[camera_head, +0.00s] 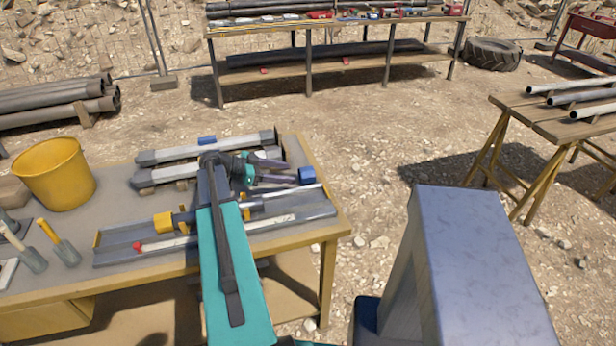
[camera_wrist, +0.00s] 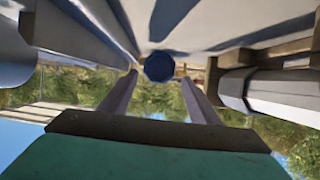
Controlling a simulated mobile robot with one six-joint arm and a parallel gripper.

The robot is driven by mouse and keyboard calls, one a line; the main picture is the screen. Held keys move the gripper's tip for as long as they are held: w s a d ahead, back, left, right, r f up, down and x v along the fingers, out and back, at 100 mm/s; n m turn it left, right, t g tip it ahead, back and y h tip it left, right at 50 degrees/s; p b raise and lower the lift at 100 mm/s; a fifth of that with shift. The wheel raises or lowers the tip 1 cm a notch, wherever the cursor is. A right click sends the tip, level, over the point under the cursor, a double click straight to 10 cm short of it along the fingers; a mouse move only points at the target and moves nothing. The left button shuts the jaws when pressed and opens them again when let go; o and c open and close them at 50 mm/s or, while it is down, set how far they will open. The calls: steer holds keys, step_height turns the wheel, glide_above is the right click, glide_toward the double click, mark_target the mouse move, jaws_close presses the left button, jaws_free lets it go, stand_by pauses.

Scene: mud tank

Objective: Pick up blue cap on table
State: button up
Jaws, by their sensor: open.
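A blue cap (camera_head: 306,175) is near the right side of the work table (camera_head: 338,224), just beyond my fingertips in the head view. In the wrist view, the blue cap (camera_wrist: 159,66) shows as a dark blue round end, centred in the gap between my two fingers. My gripper (camera_head: 287,172) reaches rightward low over the table. Its fingers are apart, with nothing held between them; they also show in the wrist view (camera_wrist: 159,79). Whether the fingertips reach the cap's sides cannot be told. A second blue piece (camera_head: 207,140) lies near the table's back edge.
Grey bars (camera_head: 205,148) lie behind my gripper, and a grey tray (camera_head: 120,251) with a thin rod lies in front. A yellow bucket (camera_head: 55,173) and trowels (camera_head: 60,246) are at the left. Open ground lies right of the table.

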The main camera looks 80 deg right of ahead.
mark_target(303, 174)
steer(key=shift+p+x, duration=0.45)
steer(key=shift+x, duration=0.75)
steer(key=shift+s, duration=0.15)
steer(key=shift+s+d+f+p, duration=0.1)
steer(key=shift+s+d+p, duration=0.15)
steer(key=shift+s+p, duration=0.3)
steer(key=shift+s+d+f+p, duration=0.1)
steer(key=shift+s+d+p, duration=0.15)
steer(key=shift+s+p, duration=0.35)
steer(key=shift+p+x, duration=0.35)
steer(key=shift+x, duration=0.9)
steer(key=shift+f, duration=0.1)
steer(key=c, duration=0.8)
